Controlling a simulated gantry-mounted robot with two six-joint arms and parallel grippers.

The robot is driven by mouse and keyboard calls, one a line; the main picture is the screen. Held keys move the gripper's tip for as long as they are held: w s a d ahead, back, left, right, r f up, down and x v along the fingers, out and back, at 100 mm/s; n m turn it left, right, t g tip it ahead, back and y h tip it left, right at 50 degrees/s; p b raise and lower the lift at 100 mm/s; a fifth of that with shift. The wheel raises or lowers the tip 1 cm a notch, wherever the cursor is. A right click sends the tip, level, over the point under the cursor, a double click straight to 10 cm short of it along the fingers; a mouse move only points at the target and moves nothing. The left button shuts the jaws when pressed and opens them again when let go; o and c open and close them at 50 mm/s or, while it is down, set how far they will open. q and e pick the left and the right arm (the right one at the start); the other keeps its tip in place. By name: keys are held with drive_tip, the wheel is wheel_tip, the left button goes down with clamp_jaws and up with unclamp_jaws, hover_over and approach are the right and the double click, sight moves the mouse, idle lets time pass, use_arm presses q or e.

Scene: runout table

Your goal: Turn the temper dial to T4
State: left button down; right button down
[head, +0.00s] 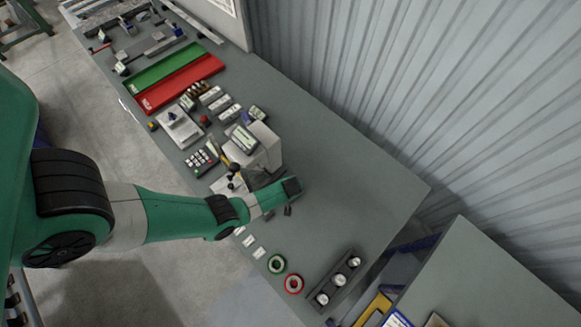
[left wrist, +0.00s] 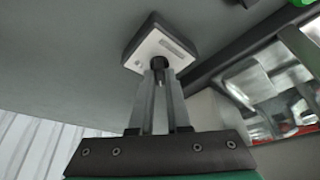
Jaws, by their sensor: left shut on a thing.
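The temper dial shows in the left wrist view as a small dark-edged box (left wrist: 148,44) with a pale face and a black knob (left wrist: 159,63). My left gripper (left wrist: 160,76) is shut on the knob, one finger on each side. The marks on the face are too small to read, so the dial's setting cannot be told. In the head view my left gripper (head: 279,209) is low over the table, in front of the grey tester (head: 267,148). The dial cannot be made out there behind my arm. My right gripper is not in view.
A keypad (head: 201,158) and several small blocks stand left of the tester. Green (head: 160,68) and red (head: 180,84) trays lie farther back. Green (head: 277,264) and red (head: 294,284) rings and a dark rack (head: 337,283) lie at the near end. The table's right side is clear.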

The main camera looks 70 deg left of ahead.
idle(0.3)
use_arm(q)
drive_tip(key=c, duration=0.9)
unclamp_jaws()
drive_tip(key=shift+r, duration=0.1)
